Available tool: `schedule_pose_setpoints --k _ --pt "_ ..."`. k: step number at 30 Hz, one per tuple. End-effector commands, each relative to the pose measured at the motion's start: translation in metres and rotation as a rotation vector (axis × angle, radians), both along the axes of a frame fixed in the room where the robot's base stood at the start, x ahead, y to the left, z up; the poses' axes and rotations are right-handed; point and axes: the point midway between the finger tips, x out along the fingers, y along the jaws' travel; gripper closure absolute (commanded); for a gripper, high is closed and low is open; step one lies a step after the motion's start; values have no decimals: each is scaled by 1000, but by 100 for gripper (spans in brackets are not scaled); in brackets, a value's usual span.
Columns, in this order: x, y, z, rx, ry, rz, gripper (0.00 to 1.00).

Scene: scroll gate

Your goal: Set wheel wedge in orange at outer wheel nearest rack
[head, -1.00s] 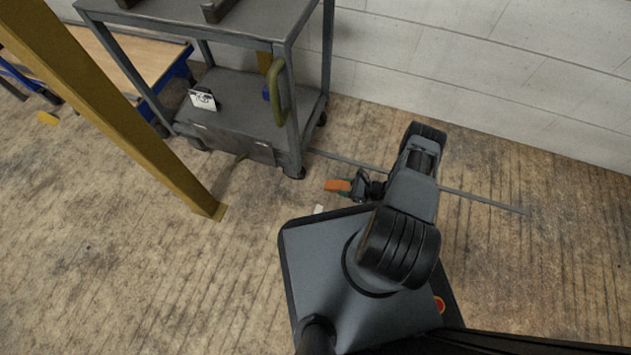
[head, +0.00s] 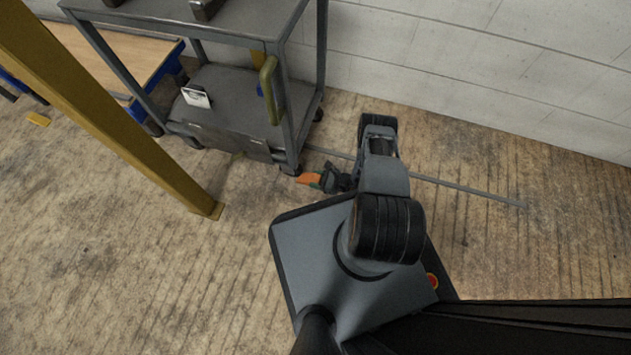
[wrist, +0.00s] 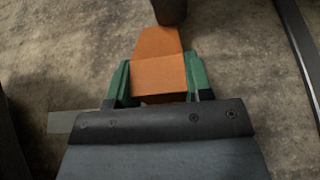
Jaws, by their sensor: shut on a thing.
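The orange wheel wedge (head: 307,179) is held low over or on the floor beside the grey cart's near right wheel (head: 290,170). My gripper (head: 321,181) is shut on it. In the wrist view the wedge (wrist: 160,70) sits between the two green fingertips (wrist: 160,82). Its thin end points at a dark wheel (wrist: 170,10) at the top edge and appears to reach it; whether they touch I cannot tell. The grey cart (head: 225,110) stands by the wall, its lower shelf carrying a white card with a drawing (head: 196,97).
A yellow post (head: 110,115) stands left of the cart. A wooden-topped blue bench (head: 120,62) is behind it. A thin grey strip (head: 465,190) runs along the floor to the right of my arm.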

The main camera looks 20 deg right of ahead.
Motion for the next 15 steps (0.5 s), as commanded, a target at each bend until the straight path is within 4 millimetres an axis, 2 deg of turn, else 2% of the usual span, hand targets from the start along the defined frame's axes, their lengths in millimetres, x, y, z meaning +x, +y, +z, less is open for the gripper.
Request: schedule_pose_setpoints --k 1,13,14,15 --pt "1 -1 -8 0 -2 -1 85" --pt "0 0 -8 0 -1 1 85" --pt "0 0 -8 0 0 1 51" --pt "0 0 -8 0 0 2 47"
